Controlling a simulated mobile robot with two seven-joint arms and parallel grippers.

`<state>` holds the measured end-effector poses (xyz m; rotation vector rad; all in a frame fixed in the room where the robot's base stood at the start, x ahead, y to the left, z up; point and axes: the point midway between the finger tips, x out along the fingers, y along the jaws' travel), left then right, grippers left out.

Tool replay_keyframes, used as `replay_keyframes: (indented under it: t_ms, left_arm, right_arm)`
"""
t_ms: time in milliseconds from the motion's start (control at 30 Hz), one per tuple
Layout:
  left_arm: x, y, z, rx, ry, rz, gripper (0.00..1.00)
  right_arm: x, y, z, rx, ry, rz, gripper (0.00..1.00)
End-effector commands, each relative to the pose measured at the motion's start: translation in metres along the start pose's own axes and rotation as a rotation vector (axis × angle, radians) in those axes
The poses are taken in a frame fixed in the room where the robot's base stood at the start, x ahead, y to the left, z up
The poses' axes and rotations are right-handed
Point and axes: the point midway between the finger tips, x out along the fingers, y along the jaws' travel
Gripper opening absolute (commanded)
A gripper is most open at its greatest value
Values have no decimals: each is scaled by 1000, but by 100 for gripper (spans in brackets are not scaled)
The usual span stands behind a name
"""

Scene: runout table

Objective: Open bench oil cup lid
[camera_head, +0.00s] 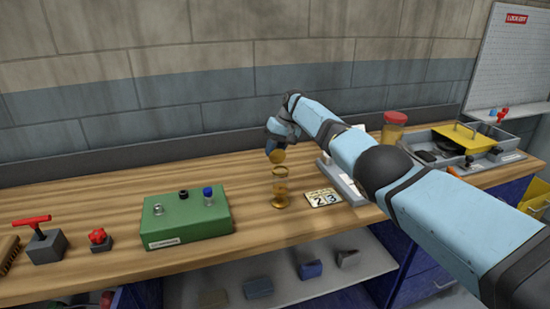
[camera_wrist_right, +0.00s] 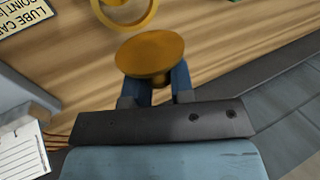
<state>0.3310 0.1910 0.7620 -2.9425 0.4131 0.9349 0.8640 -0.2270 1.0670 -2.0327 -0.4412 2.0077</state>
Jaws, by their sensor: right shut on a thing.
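The oil cup (camera_head: 280,187) stands upright on the wooden bench, a clear body with a brass-coloured base and rim. Its round brass lid (camera_head: 277,156) is off the cup, held above and slightly behind it. My right gripper (camera_head: 272,143) is shut on the lid. In the right wrist view the lid (camera_wrist_right: 150,54) sits between the blue fingertips (camera_wrist_right: 156,88), apart from the ring-shaped rim of the cup (camera_wrist_right: 124,12). The fingertips are partly hidden by the lid. My left gripper is in neither view.
A green box (camera_head: 187,222) with knobs stands left of the cup. A red-lidded jar (camera_head: 394,127) and a grey tray (camera_head: 512,141) are farther right, beyond my right arm. Bench behind the green box is clear.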

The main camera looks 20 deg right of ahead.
Motion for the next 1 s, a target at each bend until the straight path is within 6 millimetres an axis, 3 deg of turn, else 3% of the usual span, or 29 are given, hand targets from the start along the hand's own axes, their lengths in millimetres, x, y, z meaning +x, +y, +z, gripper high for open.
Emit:
replay_keyframes:
  t_ms: [667,700,767,1000]
  left_arm:
    - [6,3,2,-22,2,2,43]
    - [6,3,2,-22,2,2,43]
    - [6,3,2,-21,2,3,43]
    - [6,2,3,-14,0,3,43]
  right_arm:
    - [2,0,0,7,-19,0,0]
    - [2,0,0,7,-19,0,30]
    - [2,0,0,7,-18,0,43]
    - [1,0,-1,7,-17,0,44]
